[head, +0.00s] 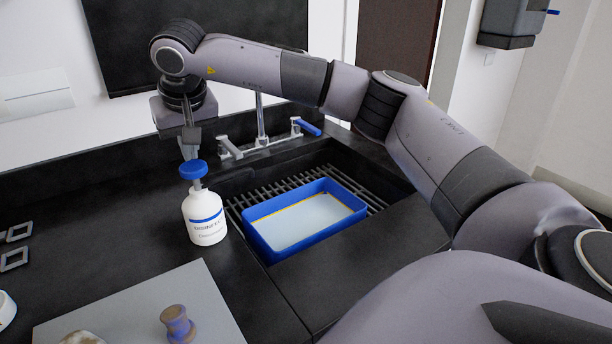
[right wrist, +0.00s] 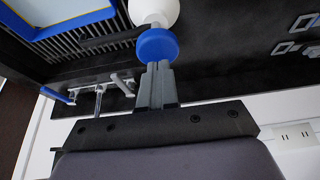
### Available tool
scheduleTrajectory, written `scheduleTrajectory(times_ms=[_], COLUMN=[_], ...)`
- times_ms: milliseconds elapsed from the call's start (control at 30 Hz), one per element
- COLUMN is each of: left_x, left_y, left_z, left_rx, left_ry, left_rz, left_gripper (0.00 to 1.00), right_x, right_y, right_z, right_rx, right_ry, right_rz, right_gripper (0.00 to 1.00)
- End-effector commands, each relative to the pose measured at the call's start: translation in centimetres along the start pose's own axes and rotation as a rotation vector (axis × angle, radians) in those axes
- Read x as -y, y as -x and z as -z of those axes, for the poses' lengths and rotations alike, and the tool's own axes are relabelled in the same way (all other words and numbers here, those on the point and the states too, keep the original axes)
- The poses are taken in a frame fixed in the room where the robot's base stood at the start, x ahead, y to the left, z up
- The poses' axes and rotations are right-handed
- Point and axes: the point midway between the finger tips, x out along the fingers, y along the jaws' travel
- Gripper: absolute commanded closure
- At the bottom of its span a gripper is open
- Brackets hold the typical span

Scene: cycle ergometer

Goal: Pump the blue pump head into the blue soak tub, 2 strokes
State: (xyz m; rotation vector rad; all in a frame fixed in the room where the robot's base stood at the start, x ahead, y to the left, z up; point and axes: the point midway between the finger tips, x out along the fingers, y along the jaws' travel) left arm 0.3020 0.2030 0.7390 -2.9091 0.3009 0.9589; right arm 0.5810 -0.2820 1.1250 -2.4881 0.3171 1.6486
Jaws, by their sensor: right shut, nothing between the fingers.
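A white bottle (head: 205,219) with a blue label band stands upright on the dark counter, and its blue pump head (head: 193,169) is on top. The blue soak tub (head: 272,256) sits on a slatted rack over the sink, right of the bottle, with pale liquid in it. My right gripper (head: 189,152) is shut and empty, pointing down just above the pump head. In the right wrist view the shut fingertips (right wrist: 157,68) overlap the edge of the blue pump head (right wrist: 157,45); I cannot tell whether they touch. My left gripper is not in view.
A faucet (head: 262,125) with a blue-tipped lever stands behind the tub. A grey board (head: 130,305) with a small spool-shaped object (head: 177,324) lies at the front left. Metal frames (head: 14,259) lie at the far left. My right arm spans above the sink.

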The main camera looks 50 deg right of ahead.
Motion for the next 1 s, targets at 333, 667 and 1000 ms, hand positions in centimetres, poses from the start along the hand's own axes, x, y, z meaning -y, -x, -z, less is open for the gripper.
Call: scheduleTrajectory(times_ms=[333, 667, 1000], left_x=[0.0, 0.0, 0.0], left_y=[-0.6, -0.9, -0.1], left_z=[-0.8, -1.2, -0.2], left_rx=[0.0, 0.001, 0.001], left_ry=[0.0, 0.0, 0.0], left_rz=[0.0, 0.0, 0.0], left_gripper=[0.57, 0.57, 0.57], right_x=[0.0, 0.0, 0.0], right_y=[-1.7, -2.8, -1.7], right_z=[-0.7, -1.2, -0.8], right_rx=[0.001, 0.003, 0.005], right_ry=[0.001, 0.001, 0.001], right_rz=[-0.001, -0.002, -0.002], right_gripper=[1.0, 1.0, 1.0])
